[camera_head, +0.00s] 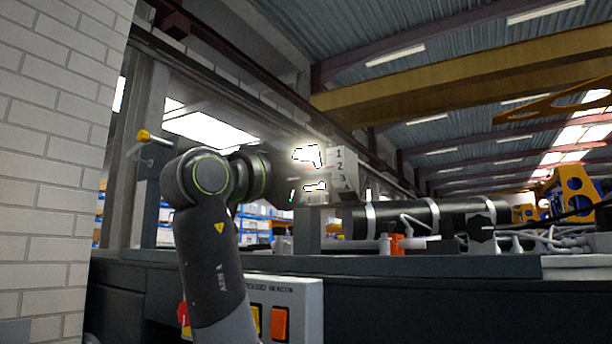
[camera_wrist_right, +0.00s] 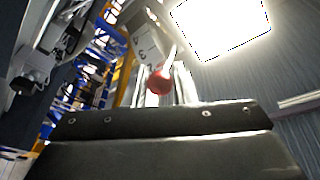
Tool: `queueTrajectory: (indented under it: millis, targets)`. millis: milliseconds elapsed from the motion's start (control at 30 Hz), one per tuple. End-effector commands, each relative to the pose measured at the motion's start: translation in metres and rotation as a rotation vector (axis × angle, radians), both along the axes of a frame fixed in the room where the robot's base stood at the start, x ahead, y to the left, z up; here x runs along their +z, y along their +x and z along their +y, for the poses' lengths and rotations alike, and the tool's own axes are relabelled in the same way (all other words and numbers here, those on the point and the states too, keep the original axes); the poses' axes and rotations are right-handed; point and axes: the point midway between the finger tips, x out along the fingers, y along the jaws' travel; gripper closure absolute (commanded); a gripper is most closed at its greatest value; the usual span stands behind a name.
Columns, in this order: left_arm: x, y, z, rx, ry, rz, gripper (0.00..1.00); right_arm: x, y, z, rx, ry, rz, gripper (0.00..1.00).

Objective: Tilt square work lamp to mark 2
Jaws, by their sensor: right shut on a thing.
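A pale block with a dial marked 1, 2, 3 and 4 (camera_head: 342,170) stands at the middle of the head view. My right gripper (camera_head: 312,171) is directly left of it, with bright glare over its end. I cannot make out the lamp's body or exact tilt. My left gripper is out of view.
A dark chassis ledge (camera_head: 420,267) runs across the front. A control box with an orange switch (camera_head: 280,323) hangs below it. Dark cylinders with pale bands (camera_head: 425,218) lie right of the dial. A brick wall (camera_head: 50,170) stands at the left.

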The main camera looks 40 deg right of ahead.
Motion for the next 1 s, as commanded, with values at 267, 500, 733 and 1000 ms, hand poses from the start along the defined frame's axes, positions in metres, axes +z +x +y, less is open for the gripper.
queueTrajectory:
  millis: [267, 500, 733, 1000]
  targets:
    - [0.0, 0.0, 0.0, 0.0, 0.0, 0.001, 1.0, -0.003, 0.002, 0.0, 0.0, 0.01, 0.006, 1.0]
    - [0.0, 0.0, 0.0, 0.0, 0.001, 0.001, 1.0, -0.003, 0.001, 0.0, 0.0, 0.007, 0.004, 0.57]
    - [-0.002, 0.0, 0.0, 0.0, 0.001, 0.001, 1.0, -0.003, 0.001, 0.002, 0.001, 0.006, 0.003, 0.57]
    - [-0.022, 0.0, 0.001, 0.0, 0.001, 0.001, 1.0, -0.017, -0.005, 0.043, 0.005, 0.007, 0.004, 0.57]
